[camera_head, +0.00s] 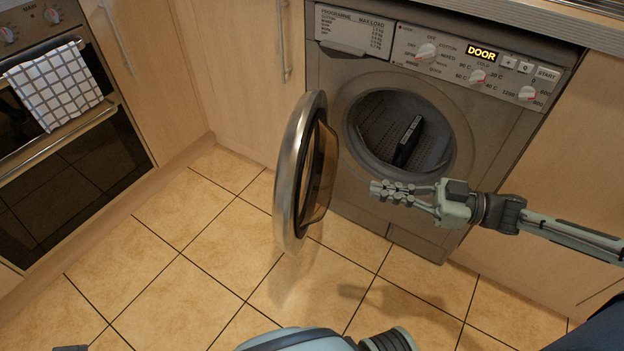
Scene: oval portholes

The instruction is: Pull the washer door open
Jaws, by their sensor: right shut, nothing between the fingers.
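The washer (345,78) is a grey front-loader at the back, under the worktop. Its round door (293,170) stands wide open, swung out to the left and seen nearly edge-on, with a metal rim and dark glass. The drum opening (402,134) is uncovered. My right gripper (375,191) comes in from the right and is shut and empty. It is in front of the lower part of the opening, to the right of the door and apart from it in the picture. My left gripper cannot be made out.
The washer's display (482,54) reads DOOR. An oven (60,130) with a checked towel (56,86) on its handle is at the left. Wooden cabinets (243,75) stand between oven and washer. The tiled floor (190,250) in front is clear.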

